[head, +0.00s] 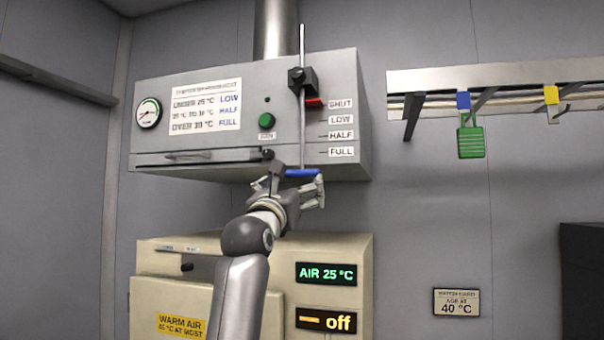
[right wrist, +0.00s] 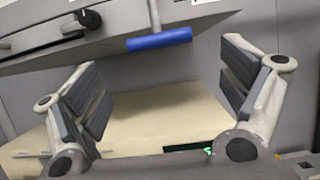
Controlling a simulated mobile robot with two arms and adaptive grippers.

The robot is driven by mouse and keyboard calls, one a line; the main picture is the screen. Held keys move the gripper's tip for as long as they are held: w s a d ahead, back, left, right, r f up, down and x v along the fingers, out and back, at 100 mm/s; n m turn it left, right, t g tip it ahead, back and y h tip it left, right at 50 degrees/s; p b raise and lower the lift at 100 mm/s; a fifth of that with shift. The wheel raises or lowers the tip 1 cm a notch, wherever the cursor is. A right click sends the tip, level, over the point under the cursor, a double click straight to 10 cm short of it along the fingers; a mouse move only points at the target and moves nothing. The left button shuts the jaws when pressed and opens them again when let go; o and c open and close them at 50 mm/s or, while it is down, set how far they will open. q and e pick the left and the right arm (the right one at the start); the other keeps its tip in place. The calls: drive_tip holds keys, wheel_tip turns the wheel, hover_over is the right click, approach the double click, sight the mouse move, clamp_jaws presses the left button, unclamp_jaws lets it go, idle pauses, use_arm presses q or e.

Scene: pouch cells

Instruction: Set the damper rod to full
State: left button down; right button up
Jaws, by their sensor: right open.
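The damper rod (head: 302,95) is a thin vertical metal rod at the right of the grey hood front. It runs through a black clamp block (head: 303,78), with a red pointer (head: 315,102) beside the SHUT mark. Marks below read LOW, HALF and FULL. A blue cross handle (head: 302,173) is at the rod's lower end; it also shows in the right wrist view (right wrist: 159,40). My right gripper (head: 296,188) is open around or just below the blue handle. In the right wrist view its fingers (right wrist: 165,90) are wide apart, with the handle beyond them and nothing held. My left gripper is out of view.
The hood (head: 220,100) carries a gauge (head: 148,113), a chart and a green button (head: 266,120). Below stands a beige cabinet (head: 250,260) reading AIR 25 °C and off. A rail (head: 500,75) with a green padlock (head: 471,142) is at right.

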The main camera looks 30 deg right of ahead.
sight(302, 176)
drive_tip(key=p+x, duration=0.3)
drive_tip(key=x, duration=0.4)
drive_tip(key=shift+w+d+r, duration=0.15)
drive_tip(key=shift+d+r, duration=0.1)
drive_tip(key=shift+r, duration=0.05)
drive_tip(key=shift+w+d+p, duration=0.35)
drive_tip(key=shift+w, duration=0.05)
